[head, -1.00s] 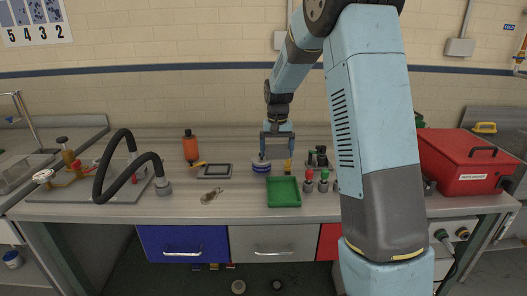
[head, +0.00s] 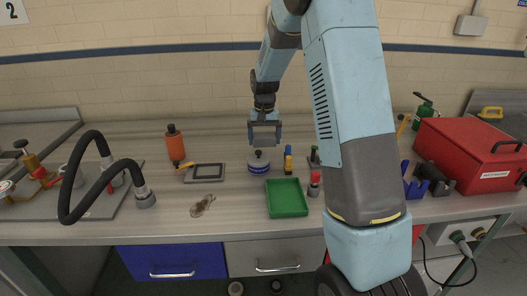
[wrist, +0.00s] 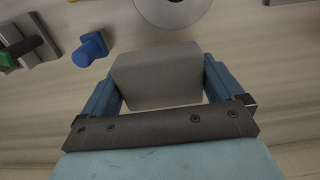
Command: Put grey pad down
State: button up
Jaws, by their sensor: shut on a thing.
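The pad is held clear of the bench top (wrist: 270,110). In the head view I cannot make the pad out clearly between the fingers.
A green tray (head: 287,199) stands in front of the tin. A dark-framed grey plate (head: 205,173), an orange bottle (head: 175,143) and a black hose (head: 95,180) are to the left. A red toolbox (head: 470,155) is at the right. Bare bench (head: 240,215) shows left of the tray.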

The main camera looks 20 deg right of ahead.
jog(key=shift+s+a+f, duration=0.1)
jog(key=shift+f, duration=2.75)
jog(key=shift+f, duration=0.2)
jog(key=o, duration=0.6)
jog(key=shift+s, duration=0.1)
jog(key=shift+o, duration=0.2)
